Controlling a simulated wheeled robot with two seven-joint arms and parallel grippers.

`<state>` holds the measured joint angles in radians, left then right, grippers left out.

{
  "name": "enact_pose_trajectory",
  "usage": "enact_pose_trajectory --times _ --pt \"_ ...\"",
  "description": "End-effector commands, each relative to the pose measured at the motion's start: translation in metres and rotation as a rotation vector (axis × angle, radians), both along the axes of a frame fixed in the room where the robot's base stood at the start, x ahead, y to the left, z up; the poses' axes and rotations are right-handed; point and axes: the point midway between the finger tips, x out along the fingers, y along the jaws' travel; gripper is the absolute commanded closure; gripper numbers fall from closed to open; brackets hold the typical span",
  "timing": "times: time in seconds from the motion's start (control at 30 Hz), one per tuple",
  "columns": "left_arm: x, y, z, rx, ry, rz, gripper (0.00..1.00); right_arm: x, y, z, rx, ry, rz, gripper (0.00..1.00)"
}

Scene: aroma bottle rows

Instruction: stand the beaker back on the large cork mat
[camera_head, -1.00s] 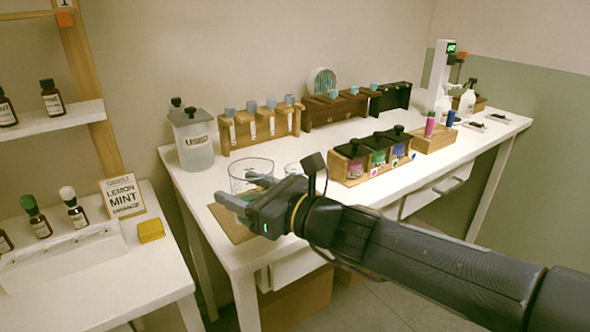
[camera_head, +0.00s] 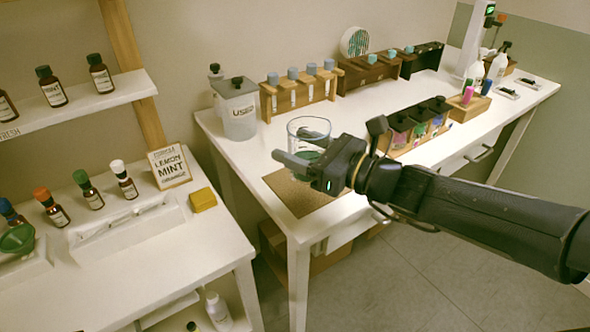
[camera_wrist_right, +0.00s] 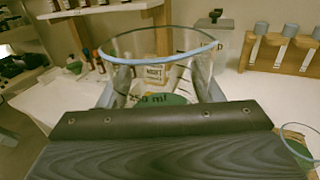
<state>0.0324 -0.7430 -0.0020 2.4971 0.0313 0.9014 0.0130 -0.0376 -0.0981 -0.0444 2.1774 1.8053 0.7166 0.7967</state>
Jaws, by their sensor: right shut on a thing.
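My right gripper (camera_head: 300,165) is shut on the clear glass beaker (camera_head: 308,128), one finger on either side of it. The beaker is upright and has green in its lower part. In the right wrist view the beaker (camera_wrist_right: 160,45) shows a blue-tinted rim and a 250 ml mark between the fingers. The large cork mat (camera_head: 287,192) lies at the near left end of the white table. The beaker appears over or close to the mat's far part; the gripper hides its base, so I cannot tell whether it touches. My left gripper is not in view.
A lidded clear container (camera_head: 238,112) and a wooden tube rack (camera_head: 300,95) stand behind the beaker. A wooden box of jars (camera_head: 415,130) is to the right. Another glass rim (camera_wrist_right: 300,145) shows at the wrist view's right edge. The mat's near part is bare.

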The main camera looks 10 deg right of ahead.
Motion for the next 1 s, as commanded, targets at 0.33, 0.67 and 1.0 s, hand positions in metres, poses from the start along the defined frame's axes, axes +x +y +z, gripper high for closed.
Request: enact_pose_trajectory --times 0.33,0.67,1.0 --pt "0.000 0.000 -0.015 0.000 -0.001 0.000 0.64 0.058 -0.003 -0.055 0.001 0.001 -0.001 0.71" --pt "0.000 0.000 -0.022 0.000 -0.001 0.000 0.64 0.070 -0.004 -0.081 0.001 0.002 -0.001 0.71" --pt "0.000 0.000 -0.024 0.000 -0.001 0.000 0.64 0.070 -0.004 -0.097 0.001 -0.003 -0.001 0.71"
